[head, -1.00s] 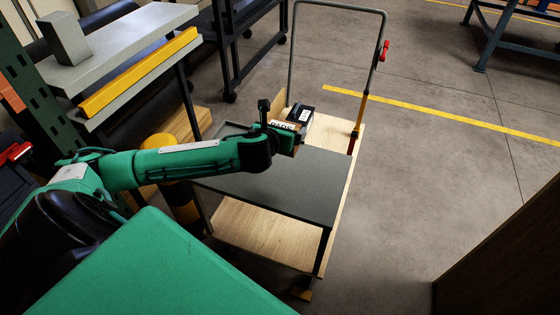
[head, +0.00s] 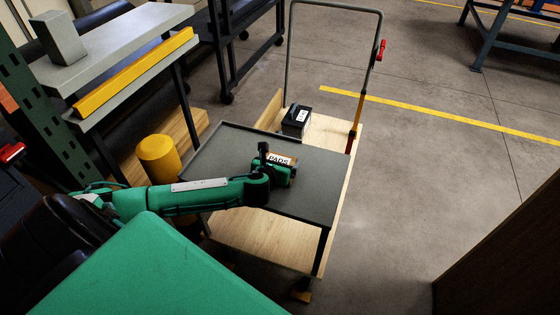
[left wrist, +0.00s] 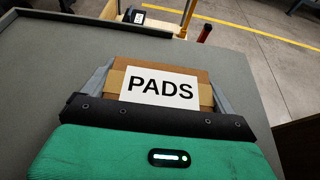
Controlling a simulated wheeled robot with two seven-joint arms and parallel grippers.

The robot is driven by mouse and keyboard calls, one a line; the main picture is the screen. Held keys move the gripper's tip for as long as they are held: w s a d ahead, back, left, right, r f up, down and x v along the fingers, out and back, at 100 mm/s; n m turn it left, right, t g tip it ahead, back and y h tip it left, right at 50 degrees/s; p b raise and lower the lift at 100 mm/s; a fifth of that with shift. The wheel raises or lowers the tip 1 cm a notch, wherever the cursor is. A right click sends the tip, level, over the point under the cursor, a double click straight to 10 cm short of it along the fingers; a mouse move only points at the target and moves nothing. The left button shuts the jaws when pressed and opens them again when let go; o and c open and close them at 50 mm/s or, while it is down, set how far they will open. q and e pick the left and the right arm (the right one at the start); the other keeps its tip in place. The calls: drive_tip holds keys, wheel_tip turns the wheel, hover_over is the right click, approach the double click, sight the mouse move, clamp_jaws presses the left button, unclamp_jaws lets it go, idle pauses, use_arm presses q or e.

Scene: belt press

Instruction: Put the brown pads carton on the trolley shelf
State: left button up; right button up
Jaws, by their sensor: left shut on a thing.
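The brown pads carton (head: 281,159) has a white label reading PADS. My left gripper (head: 276,168) is shut on it, with a finger on each side in the left wrist view, where the carton (left wrist: 119,79) lies between them. The carton is over the middle of the dark grey trolley shelf (head: 228,146). I cannot tell whether its underside touches the shelf. My gripper hides its near part. My right gripper is not in view.
A black box with a white label (head: 296,121) stands on the trolley's wooden deck (head: 330,138) beyond the shelf. The trolley's tall handle (head: 290,60) rises at the far end. A yellow post (head: 159,158) stands left of the shelf. The visible shelf around the carton is bare.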

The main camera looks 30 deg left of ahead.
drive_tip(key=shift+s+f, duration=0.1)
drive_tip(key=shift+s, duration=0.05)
use_arm(q)
drive_tip(key=o, duration=0.8)
drive_tip(key=shift+s+r, duration=0.15)
drive_tip(key=shift+s, duration=0.05)
drive_tip(key=v, duration=1.1)
drive_tip(key=shift+s+d+r, duration=0.1)
drive_tip(key=shift+s, duration=0.2)
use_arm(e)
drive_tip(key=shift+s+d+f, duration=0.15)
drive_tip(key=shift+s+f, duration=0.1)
